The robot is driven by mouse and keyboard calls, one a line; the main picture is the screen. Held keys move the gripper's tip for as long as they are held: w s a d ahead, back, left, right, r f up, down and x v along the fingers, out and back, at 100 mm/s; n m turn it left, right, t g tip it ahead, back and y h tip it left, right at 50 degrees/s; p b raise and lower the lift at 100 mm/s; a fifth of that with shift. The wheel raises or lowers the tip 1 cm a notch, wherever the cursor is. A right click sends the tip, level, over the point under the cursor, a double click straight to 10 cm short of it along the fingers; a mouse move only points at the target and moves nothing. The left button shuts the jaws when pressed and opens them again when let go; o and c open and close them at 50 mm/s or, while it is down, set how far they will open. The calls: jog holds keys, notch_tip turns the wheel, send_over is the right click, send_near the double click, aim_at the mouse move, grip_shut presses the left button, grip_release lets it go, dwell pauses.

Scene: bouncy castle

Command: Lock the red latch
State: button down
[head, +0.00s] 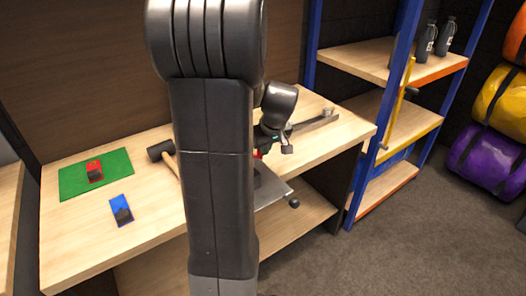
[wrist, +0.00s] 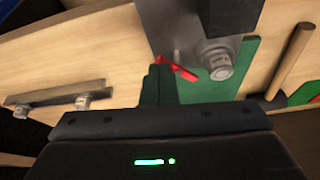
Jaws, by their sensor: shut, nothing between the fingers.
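The red latch (wrist: 176,68) is a small red lever near the middle of the wrist view, beside a grey metal plate (wrist: 175,25). A bit of red (head: 258,155) shows beside my arm in the head view; most of it is hidden. My gripper (wrist: 159,66) is shut and empty, its fingertips right at the latch's left end. I cannot tell whether they touch it. In the head view my arm hides the fingertips. A round metal knob (wrist: 219,65) stands right of the latch, with a green surface (wrist: 215,92) near it.
A wooden workbench (head: 75,235) holds a green mat (head: 120,165) with a red object (head: 94,171), a blue object (head: 121,210) and a mallet (head: 160,151). A metal bar with knobs (head: 315,122) lies on the right. A blue-framed shelf (head: 375,55) stands beyond.

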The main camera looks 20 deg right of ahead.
jog(key=n, duration=0.1)
jog(key=w+d+n+y+b, duration=0.1)
jog(key=n, duration=0.2)
jog(key=shift+w+d+g, duration=0.25)
jog(key=shift+g, duration=0.15)
jog(key=n, duration=0.1)
jog(key=w+n+y, duration=0.1)
jog(key=n, duration=0.1)
jog(key=shift+w+d+g+b, duration=0.25)
jog(key=shift+g+b, duration=0.05)
jog(key=shift+g, duration=0.1)
jog(key=shift+a, duration=0.15)
jog(key=shift+s+a, duration=0.2)
jog(key=shift+a, duration=0.4)
